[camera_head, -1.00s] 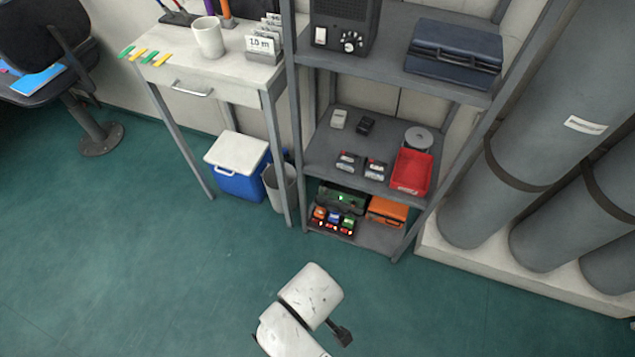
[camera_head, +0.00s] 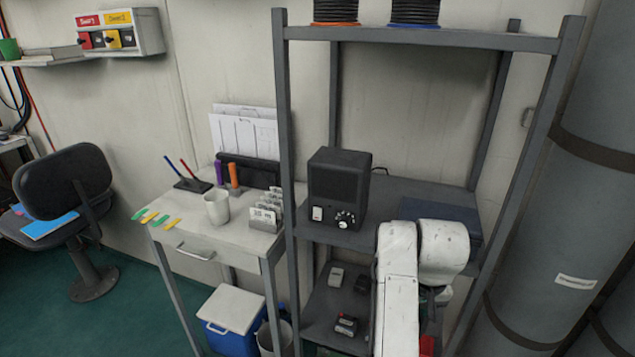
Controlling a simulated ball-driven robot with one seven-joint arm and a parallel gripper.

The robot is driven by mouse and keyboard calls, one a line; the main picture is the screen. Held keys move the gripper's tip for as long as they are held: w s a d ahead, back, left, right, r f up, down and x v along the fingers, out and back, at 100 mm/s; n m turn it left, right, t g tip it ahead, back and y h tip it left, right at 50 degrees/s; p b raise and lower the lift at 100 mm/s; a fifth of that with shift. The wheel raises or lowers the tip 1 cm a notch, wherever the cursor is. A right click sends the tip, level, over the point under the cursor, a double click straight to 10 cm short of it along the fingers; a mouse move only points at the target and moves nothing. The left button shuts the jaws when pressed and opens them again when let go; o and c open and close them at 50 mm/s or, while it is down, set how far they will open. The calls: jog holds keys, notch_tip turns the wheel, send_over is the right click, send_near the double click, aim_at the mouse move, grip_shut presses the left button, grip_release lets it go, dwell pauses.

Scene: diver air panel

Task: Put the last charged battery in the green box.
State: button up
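My white arm (camera_head: 398,290) reaches up in front of the right side of the grey shelf rack. The lowest shelf, which held a dark green box, an orange box and a row of coloured units with small lights, is out of the picture now. On the middle shelf lie a small grey block (camera_head: 336,277), a small black block (camera_head: 361,284) and a dark block with red and pale parts (camera_head: 346,325). I cannot tell which of these is a battery.
A black speaker-like box (camera_head: 338,190) and a partly covered dark blue case (camera_head: 425,212) stand on the upper shelf. A red bin (camera_head: 427,346) shows beside the arm. The desk (camera_head: 215,238) is left, with a blue cooler (camera_head: 230,318) below. Grey cylinders (camera_head: 590,200) stand right.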

jog(key=shift+w+d+r, duration=0.1)
jog(key=shift+d+r, duration=0.15)
jog(key=shift+s+f, duration=0.2)
jog(key=shift+f, duration=0.05)
jog(key=s+f, duration=1.4)
jog(key=f, duration=0.1)
jog(key=shift+s+d+f, duration=0.15)
jog(key=shift+s+f, duration=0.15)
jog(key=shift+s, duration=0.1)
